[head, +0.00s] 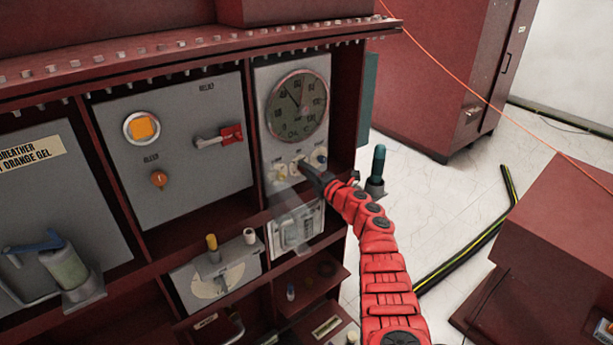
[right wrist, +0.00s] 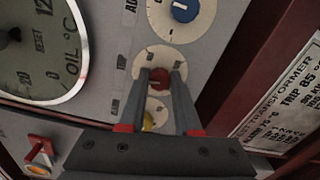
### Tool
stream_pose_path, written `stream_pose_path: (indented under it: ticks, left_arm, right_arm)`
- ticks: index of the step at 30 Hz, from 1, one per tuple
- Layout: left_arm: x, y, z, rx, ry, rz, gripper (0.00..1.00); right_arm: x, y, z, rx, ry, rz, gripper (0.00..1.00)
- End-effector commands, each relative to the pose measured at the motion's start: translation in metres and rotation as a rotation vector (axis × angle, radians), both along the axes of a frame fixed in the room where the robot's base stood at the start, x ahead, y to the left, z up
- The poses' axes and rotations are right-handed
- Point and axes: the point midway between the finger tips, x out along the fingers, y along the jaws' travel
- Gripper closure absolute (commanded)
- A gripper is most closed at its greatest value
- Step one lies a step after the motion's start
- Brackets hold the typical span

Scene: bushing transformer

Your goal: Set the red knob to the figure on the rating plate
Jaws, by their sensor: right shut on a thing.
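The red knob (right wrist: 160,79) sits in the middle of a row of three round dials, between a blue knob (right wrist: 185,9) and a yellow knob (right wrist: 149,122). My right gripper (right wrist: 161,76) is shut on the red knob, one finger on each side. Its pointer setting is too small to read. In the head view my right gripper (head: 305,168) reaches the knob row below the round gauge and largely hides the red knob. My left gripper is not in view.
The oil gauge (head: 297,106) is just above the knobs. A red lever (head: 229,135) and an orange button (head: 143,127) are on the panel to the left. A teal-handled part (head: 377,170) stands right of my gripper.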

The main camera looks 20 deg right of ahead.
Motion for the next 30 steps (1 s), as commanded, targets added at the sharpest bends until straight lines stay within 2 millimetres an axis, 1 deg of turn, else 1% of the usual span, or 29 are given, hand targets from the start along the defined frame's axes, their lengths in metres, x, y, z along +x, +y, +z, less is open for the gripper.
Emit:
stream_pose_path:
  ticks: [1, 9, 15, 27, 28, 30]
  left_arm:
    - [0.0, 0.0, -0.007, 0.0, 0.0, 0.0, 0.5]
    - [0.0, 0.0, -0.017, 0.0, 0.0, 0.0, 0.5]
    - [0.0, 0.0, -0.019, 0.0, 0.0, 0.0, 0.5]
    - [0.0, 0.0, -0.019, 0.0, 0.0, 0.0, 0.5]
    - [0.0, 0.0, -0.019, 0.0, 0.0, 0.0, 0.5]
    - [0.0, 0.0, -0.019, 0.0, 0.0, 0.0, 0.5]
  right_arm:
    - [0.0, 0.002, -0.004, -0.029, -0.01, 0.003, 1.0]
    - [0.0, 0.002, -0.001, -0.139, -0.052, 0.003, 1.0]
    - [0.0, 0.001, 0.0, -0.172, -0.063, 0.003, 1.0]
    - [0.0, 0.001, 0.0, -0.177, -0.063, 0.003, 1.0]
    - [0.0, 0.001, 0.0, -0.177, -0.063, 0.003, 0.66]
    - [0.0, 0.001, 0.0, -0.176, -0.063, 0.003, 0.54]
